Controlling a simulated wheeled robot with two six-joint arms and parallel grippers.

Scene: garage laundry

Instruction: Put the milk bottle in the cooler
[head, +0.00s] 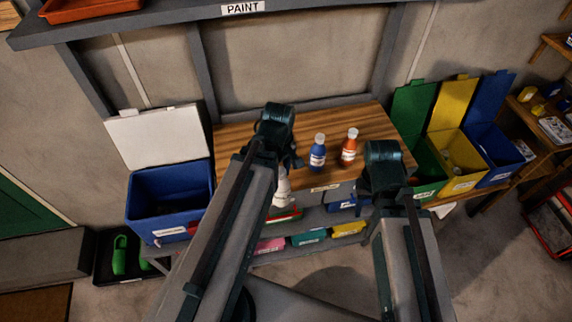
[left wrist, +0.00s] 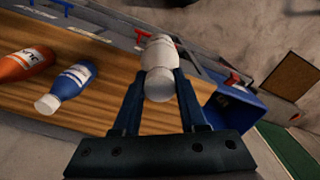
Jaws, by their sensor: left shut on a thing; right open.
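The white milk bottle (left wrist: 160,52) is held between the fingers of my left gripper (left wrist: 160,82), with its rounded cap toward the camera. In the head view the bottle (head: 282,188) shows partly below my left gripper (head: 288,163), in front of the wooden table's front edge; the arm hides some of it. The blue cooler (head: 168,200) stands to the left of the table with its white lid (head: 157,138) raised. It also shows in the left wrist view (left wrist: 235,108), right of the bottle. My right gripper (head: 387,195) is open and empty near the table's right front; its fingers are mostly hidden.
A blue bottle (head: 317,155) and an orange-red juice bottle (head: 348,150) stand on the wooden table (head: 235,165). Open green, yellow (head: 458,160) and blue bins stand at the right. Shelves with coloured boxes (head: 309,238) lie under the table.

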